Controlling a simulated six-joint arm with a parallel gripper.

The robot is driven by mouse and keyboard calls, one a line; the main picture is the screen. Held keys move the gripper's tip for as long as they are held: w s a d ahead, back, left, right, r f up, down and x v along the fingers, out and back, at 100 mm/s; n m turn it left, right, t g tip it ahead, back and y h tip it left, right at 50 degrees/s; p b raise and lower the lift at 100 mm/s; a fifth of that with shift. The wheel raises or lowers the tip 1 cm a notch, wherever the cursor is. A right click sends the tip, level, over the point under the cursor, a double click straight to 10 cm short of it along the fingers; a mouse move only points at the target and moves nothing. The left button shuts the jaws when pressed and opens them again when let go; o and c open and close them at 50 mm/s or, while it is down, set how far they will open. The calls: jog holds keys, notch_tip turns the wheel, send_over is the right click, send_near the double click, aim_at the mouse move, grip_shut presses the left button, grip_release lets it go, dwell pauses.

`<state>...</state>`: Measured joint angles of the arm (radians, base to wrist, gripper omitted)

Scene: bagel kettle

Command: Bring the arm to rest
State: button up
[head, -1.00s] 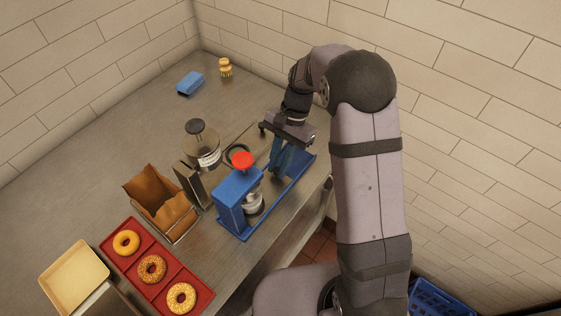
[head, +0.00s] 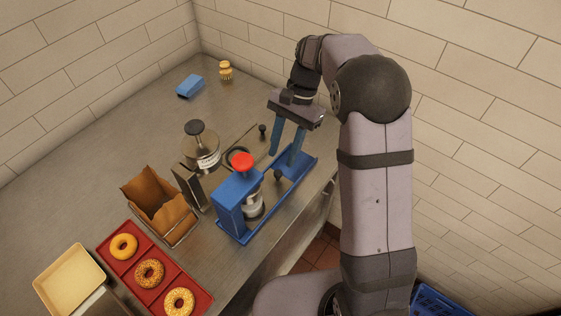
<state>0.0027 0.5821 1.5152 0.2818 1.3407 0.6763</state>
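My gripper (head: 284,156) is in the head view, right of centre, pointing down. Its two blue fingers are spread apart with nothing held between them. It is above the far right end of a blue tray (head: 305,168). On the tray's near end stands a blue block-like device (head: 231,207) with a red knob (head: 242,160) and a metal cylinder (head: 251,207) at its side. A small dark round knob (head: 278,174) shows close below the fingers. Whether the fingertips touch the tray is hard to tell.
A kettle-like metal vessel (head: 204,160) with a dark knob stands left of the blue device. A brown paper bag (head: 160,206) sits in a wire holder. A red tray (head: 189,277) holds bagels beside a cream tray (head: 69,279). A blue block (head: 190,86) and brush-like item (head: 225,71) lie at the back.

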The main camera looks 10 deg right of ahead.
jog(key=shift+w+d+r, duration=0.15)
jog(key=shift+d+r, duration=0.05)
jog(key=shift+r, duration=0.5)
jog(key=s+d+f+n+t+h, duration=0.1)
jog(key=s+d+n, duration=0.1)
jog(key=s, duration=0.4)
jog(key=s+d+f+n+t+h, duration=0.1)
jog(key=s+d+f+n, duration=0.1)
jog(key=s+n, duration=0.2)
jog(key=s+d+f+n+t+h, duration=0.1)
jog(key=s+d+f+n, duration=0.1)
jog(key=s, duration=0.6)
jog(key=shift+s+d+n, duration=0.15)
jog(key=shift+s+n, duration=0.2)
jog(key=shift+n, duration=0.15)
dwell(0.9)
